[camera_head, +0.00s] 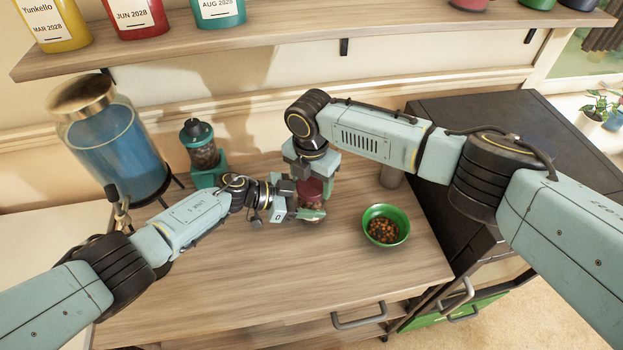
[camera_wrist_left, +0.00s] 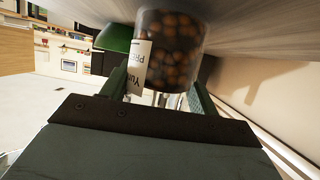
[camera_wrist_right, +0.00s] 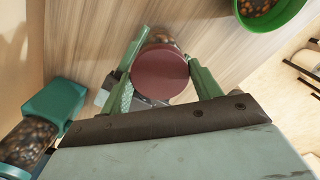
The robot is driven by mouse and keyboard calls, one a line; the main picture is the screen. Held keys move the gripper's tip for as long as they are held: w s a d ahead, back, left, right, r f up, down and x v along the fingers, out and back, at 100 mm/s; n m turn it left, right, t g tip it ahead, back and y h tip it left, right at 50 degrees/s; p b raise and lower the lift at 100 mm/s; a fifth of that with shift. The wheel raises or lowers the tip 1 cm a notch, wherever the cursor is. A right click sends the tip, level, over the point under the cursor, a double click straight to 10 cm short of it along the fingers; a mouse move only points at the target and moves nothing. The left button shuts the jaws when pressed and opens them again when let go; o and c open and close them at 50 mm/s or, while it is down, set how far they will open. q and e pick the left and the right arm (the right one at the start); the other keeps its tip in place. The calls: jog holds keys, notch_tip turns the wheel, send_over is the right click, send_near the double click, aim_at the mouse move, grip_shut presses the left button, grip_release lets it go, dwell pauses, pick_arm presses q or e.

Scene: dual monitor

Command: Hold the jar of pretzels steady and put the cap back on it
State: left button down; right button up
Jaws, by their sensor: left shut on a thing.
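The jar of pretzels (camera_head: 313,214) stands on the wooden counter, partly hidden by my grippers. Its pretzels and white label show in the left wrist view (camera_wrist_left: 175,45). My left gripper (camera_head: 298,207) is shut on the jar from the left side. The dark red cap (camera_wrist_right: 160,75) is between the fingers of my right gripper (camera_wrist_right: 165,70), which points down from above. In the head view the cap (camera_head: 313,188) is directly over the jar. I cannot tell whether it rests on the rim, or whether the right fingers press on it.
A green bowl of small snacks (camera_head: 386,225) stands to the right of the jar. A teal-lidded dispenser (camera_head: 203,155) and a big blue-filled jar (camera_head: 115,145) stand at the back left. A shelf (camera_head: 300,45) with coloured canisters runs above. The counter's front is clear.

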jog(key=c, duration=0.4)
jog(key=m, duration=0.4)
jog(key=shift+s, duration=0.1)
jog(key=m, duration=1.3)
jog(key=o, duration=1.1)
